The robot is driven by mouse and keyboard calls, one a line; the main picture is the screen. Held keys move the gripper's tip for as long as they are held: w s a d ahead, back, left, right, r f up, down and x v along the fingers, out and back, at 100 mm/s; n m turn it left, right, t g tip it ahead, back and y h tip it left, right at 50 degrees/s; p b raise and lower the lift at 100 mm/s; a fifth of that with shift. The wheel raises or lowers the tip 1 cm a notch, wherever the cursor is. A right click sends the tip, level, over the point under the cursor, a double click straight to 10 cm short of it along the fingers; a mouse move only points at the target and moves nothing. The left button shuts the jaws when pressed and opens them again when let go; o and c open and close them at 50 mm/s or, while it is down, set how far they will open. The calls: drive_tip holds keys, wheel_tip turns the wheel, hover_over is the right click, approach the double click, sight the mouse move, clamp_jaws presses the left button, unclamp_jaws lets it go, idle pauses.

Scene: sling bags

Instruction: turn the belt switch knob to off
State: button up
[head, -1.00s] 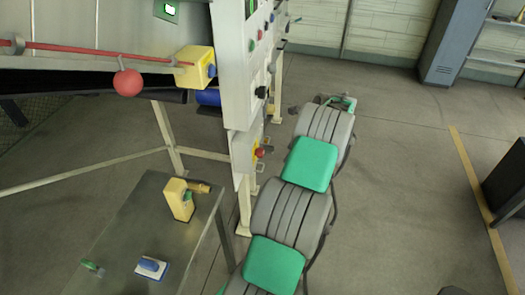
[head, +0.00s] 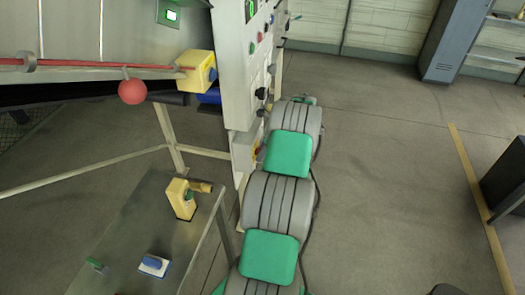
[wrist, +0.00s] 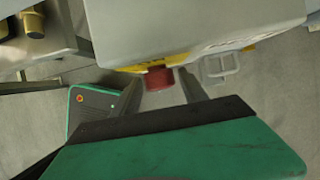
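The control panel (head: 234,60) shows edge-on in the head view, with a green and a red button and several small dark knobs on its right face. A larger black knob (head: 261,93) sticks out low on that face. I cannot tell which knob is the belt switch or how it is set. My gripper (wrist: 161,88) is in the wrist view with its two dark fingers apart and nothing held. A red button (wrist: 159,77) on a yellow base shows between the fingers, under a grey box (wrist: 190,28). In the head view my arm mostly hides the gripper, close beside the panel.
A metal table (head: 132,218) at lower left carries a yellow device (head: 180,199) and a blue-and-white block (head: 154,265). The floor right of my arm is clear up to a grey cabinet (head: 452,42).

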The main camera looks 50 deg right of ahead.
clamp_jaws()
idle(0.3)
